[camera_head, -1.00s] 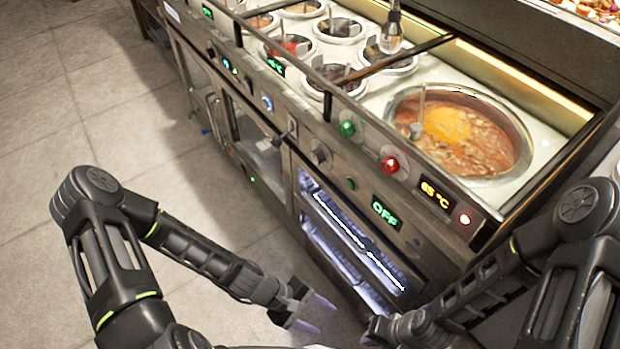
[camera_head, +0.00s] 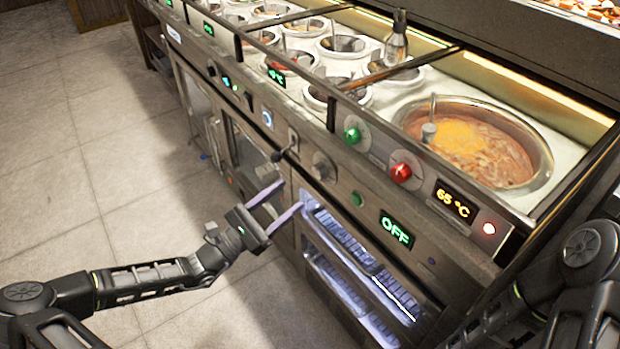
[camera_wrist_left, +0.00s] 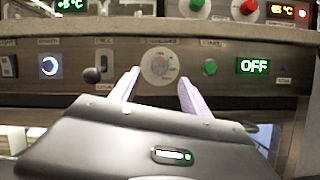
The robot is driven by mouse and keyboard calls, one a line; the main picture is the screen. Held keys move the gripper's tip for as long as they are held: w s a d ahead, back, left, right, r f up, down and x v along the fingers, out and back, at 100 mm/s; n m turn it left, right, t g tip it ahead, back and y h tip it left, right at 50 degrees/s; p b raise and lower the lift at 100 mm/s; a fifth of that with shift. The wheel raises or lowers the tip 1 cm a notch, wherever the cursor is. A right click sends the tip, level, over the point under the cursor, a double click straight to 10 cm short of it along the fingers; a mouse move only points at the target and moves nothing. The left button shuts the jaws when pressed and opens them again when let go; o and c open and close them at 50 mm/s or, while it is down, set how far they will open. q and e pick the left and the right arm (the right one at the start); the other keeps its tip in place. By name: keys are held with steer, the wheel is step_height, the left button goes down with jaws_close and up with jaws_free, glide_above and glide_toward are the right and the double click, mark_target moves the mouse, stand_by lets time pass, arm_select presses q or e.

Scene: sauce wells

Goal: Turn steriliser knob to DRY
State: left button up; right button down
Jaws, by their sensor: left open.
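The steriliser knob (camera_head: 323,167) is a round metal dial on the front panel; in the left wrist view the knob (camera_wrist_left: 160,65) has a pale dial ring with markings too small to read. The steriliser display (camera_head: 396,230) reads OFF in green, also in the left wrist view (camera_wrist_left: 254,66). My left gripper (camera_head: 291,194) is open and empty, below and left of the knob in the head view. In the left wrist view its lilac fingers (camera_wrist_left: 158,76) point at the panel either side of the knob, apparently without touching it. My right gripper is out of view.
A black lever (camera_head: 285,150) sticks out left of the knob. A green button (camera_head: 357,199) is to its right. Green (camera_head: 352,136) and red (camera_head: 401,172) knobs sit on the upper rail. The lit steriliser cabinet (camera_head: 345,250) is below. The floor at left is clear.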

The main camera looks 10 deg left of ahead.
mark_target(316, 173)
arm_select(q)
steer(key=b+x, duration=0.1)
steer(key=x, duration=0.6)
steer(key=shift+w+d+r, duration=0.1)
steer(key=shift+w+d, duration=0.1)
steer(key=shift+d, duration=0.1)
jaws_close()
stand_by(0.4)
